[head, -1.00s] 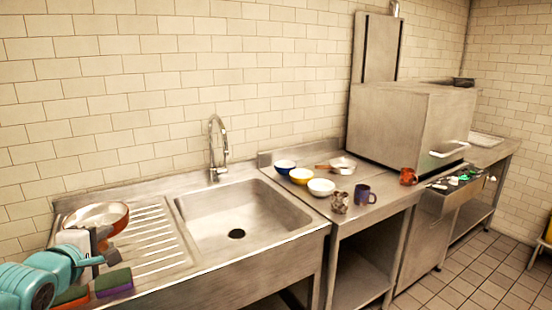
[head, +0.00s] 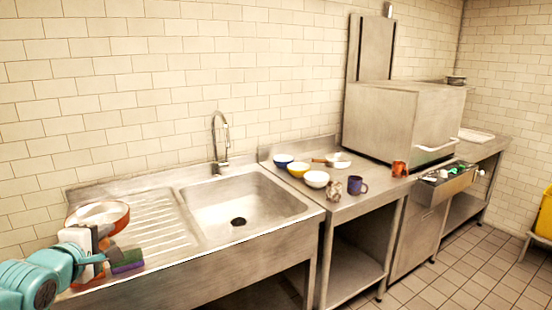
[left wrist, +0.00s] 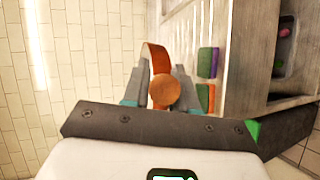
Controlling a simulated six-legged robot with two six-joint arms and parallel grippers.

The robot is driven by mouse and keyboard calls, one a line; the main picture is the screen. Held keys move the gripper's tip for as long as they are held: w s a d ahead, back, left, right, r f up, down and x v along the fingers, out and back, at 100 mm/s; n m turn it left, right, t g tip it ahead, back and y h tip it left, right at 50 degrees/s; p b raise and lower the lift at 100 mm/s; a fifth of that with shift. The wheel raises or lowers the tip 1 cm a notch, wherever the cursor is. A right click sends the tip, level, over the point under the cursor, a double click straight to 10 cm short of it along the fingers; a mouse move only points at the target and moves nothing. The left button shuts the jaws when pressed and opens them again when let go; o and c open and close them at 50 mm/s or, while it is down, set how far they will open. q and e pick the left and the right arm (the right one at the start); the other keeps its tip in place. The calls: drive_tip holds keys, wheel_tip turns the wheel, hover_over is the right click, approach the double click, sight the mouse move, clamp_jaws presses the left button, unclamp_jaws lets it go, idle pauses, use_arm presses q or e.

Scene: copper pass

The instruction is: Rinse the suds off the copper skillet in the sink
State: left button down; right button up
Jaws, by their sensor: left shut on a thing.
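The copper skillet (head: 122,222) is held up at the left end of the sink unit, above the drainboard. My left gripper (head: 97,241) is shut on its handle. In the left wrist view the handle's round copper end (left wrist: 164,92) shows between the fingers of my left gripper (left wrist: 163,76). The inside of the pan looks pale, and I cannot tell suds from glare. The sink basin (head: 265,200) is empty, with a dark drain in its floor. The faucet (head: 219,140) stands behind it; no water shows. My right gripper is not in view.
Two sponges (head: 127,258) lie near the drainboard's front edge, beside my gripper. The ribbed drainboard (head: 160,225) is otherwise clear. Bowls (head: 317,179), mugs (head: 358,185) and another pan (head: 342,160) stand on the right counter. A boxy steel machine (head: 400,120) stands beyond.

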use_arm(q)
drive_tip(key=shift+r, duration=0.15)
drive_tip(key=d+f+m+h, duration=0.3)
drive_tip(key=d+f+h, duration=0.1)
drive_tip(key=d+f, duration=1.45)
drive_tip(key=s+a+f+n+y, duration=0.2)
drive_tip(key=s+f+y, duration=0.1)
drive_tip(key=s, duration=0.1)
drive_tip(key=shift+s+f, duration=0.3)
drive_tip(key=shift+a, duration=0.1)
drive_tip(key=shift+s, duration=0.1)
